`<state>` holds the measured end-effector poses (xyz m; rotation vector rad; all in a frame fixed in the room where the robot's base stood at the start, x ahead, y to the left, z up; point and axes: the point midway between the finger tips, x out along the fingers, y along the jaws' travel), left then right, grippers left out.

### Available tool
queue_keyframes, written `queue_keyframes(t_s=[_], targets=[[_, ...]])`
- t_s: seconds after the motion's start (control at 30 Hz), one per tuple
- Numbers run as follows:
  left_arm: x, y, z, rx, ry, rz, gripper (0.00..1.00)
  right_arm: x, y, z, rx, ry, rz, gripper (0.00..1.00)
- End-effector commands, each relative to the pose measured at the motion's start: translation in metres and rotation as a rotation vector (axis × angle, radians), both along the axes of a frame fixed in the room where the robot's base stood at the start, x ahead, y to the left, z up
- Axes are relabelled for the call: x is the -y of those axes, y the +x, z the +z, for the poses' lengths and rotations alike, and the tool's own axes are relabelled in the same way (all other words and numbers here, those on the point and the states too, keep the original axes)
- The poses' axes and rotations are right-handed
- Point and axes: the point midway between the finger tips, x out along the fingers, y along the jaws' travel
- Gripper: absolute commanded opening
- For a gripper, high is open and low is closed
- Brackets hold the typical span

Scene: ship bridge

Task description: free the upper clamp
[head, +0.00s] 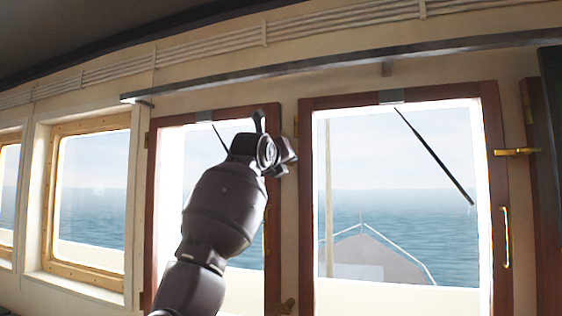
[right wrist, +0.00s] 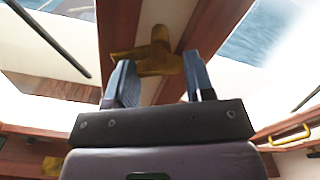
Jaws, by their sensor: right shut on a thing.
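My right arm rises in front of the left wood-framed window (head: 155,215) in the head view. Its gripper (head: 284,152) is at the right upright of that frame and hides most of what it holds. In the right wrist view the two blue-grey fingers (right wrist: 160,84) stand on either side of the brass upper clamp (right wrist: 152,58), shut on it. The clamp lies across the wooden uprights, with one stub sticking out. A lower brass clamp (head: 286,306) shows at the bottom of the same upright. My left gripper is not in view.
A second wood-framed window (head: 307,215) stands to the right, with its own brass clamp (head: 515,151) and brass handle (head: 504,238). A grey rail (head: 330,64) runs above both windows. A pale-framed window (head: 82,120) is at left.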

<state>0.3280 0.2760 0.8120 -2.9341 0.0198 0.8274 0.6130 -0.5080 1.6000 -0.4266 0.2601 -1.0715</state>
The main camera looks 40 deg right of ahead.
Motion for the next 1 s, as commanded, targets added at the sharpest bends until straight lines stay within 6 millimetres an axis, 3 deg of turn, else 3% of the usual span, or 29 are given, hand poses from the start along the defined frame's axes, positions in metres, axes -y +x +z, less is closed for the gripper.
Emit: queue_keyframes(t_s=[1.0], targets=[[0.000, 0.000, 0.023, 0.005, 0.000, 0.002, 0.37, 0.000, 0.000, 0.002, -0.815, -0.425, -0.001, 0.25]])
